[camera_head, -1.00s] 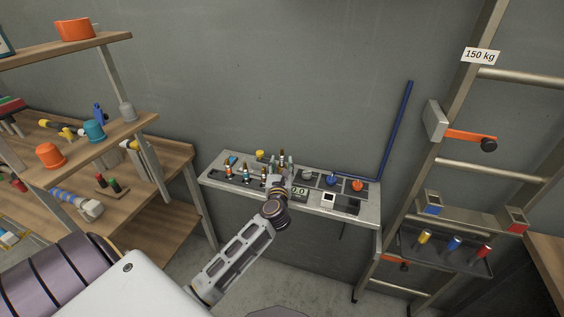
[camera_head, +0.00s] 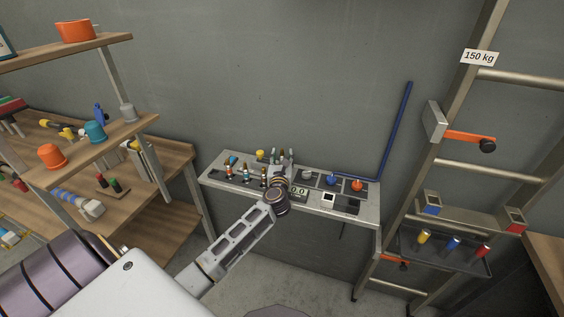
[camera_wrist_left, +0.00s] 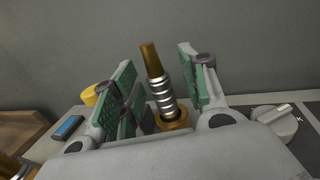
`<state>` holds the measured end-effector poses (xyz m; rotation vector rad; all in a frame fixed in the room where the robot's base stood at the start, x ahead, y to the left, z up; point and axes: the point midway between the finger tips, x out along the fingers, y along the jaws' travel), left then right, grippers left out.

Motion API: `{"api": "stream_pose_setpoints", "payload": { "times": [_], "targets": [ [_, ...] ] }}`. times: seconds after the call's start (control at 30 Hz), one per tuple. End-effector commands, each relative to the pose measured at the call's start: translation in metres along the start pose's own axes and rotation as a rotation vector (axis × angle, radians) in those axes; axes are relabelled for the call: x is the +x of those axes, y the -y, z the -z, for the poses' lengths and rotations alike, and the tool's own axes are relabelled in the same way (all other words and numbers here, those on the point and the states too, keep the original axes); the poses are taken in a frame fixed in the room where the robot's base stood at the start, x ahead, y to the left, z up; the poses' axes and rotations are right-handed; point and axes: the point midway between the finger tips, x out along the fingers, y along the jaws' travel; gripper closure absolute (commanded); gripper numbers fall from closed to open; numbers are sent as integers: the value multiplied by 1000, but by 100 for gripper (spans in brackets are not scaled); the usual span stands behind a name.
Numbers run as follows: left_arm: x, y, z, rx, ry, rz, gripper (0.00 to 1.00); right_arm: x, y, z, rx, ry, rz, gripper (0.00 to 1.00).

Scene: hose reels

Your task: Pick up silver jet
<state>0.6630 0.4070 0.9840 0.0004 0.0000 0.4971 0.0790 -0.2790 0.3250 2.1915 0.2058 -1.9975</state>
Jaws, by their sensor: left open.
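The silver jet (camera_wrist_left: 162,92) stands nearly upright in the left wrist view, with a ribbed silver body, a brass tip and a brass collar. It is between the two green-padded fingers of my left gripper (camera_wrist_left: 158,82), with gaps on both sides. My left gripper is open and holds nothing. In the head view my left gripper (camera_head: 282,158) is over the back middle of the grey bench (camera_head: 213,178), and the jet is hard to make out between the fingers. My right gripper is not in view.
Several other jets stand left of the gripper on the bench. A yellow knob (camera_head: 260,154) is behind. Wooden shelves (camera_head: 165,160) stand left, a metal rack (camera_head: 440,165) right.

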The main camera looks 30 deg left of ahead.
Motion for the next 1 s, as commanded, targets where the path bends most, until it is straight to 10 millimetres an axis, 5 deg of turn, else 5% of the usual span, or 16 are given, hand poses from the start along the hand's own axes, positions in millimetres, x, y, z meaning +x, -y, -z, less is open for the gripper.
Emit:
{"api": "stream_pose_setpoints", "payload": {
  "times": [0.23,0.57,1.0],
  "targets": [
    [0,0,0,0,0,0,57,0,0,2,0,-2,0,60],
    [0,0,0,0,-1,0,100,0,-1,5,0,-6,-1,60],
    [0,0,-3,0,0,-1,100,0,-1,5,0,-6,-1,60]
  ]
}}
